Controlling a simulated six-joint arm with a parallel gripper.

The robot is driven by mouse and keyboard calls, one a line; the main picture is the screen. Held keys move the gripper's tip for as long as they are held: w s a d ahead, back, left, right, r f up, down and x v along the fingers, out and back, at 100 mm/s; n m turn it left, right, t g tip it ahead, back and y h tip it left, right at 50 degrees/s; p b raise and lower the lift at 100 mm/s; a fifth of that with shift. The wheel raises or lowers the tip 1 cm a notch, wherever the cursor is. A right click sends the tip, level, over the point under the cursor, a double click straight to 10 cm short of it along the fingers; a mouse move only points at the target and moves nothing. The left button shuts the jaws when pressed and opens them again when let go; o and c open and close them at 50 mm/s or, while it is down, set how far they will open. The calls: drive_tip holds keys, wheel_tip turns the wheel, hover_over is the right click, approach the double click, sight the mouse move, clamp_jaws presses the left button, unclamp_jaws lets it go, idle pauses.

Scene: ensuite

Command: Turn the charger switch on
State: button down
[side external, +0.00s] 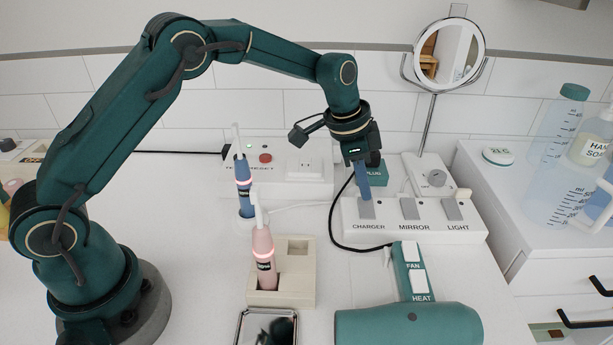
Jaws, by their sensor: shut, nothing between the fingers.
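The charger switch (367,211) is a grey rocker at the left end of a white switch box (425,236). The word CHARGER is printed below it. My gripper (364,196) points down with its blue fingers shut and empty. The fingertips are at the upper part of the charger switch; I cannot tell whether they touch it or hover just above. They hide part of the rocker, and its on or off position cannot be made out. The mirror switch (409,209) and the light switch (453,209) sit to its right on the same box.
A teal block marked PLUG (374,174) stands just behind my gripper. A black cable runs in front of the box's left end. A teal hair dryer (408,325) lies in front. Blue (243,180) and pink (263,255) toothbrushes stand to the left. A round mirror (449,54) stands behind.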

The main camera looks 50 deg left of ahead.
drive_tip(key=shift+f, duration=0.25)
drive_tip(key=shift+w+a+f, duration=0.15)
drive_tip(key=shift+f, duration=0.15)
idle(0.4)
drive_tip(key=shift+s+d+r, duration=0.25)
drive_tip(key=shift+s+d, duration=0.3)
drive_tip(key=shift+r, duration=0.1)
drive_tip(key=a+r, duration=0.3)
drive_tip(key=r, duration=1)
drive_tip(key=shift+s+r, duration=0.15)
drive_tip(key=shift+s, duration=0.3)
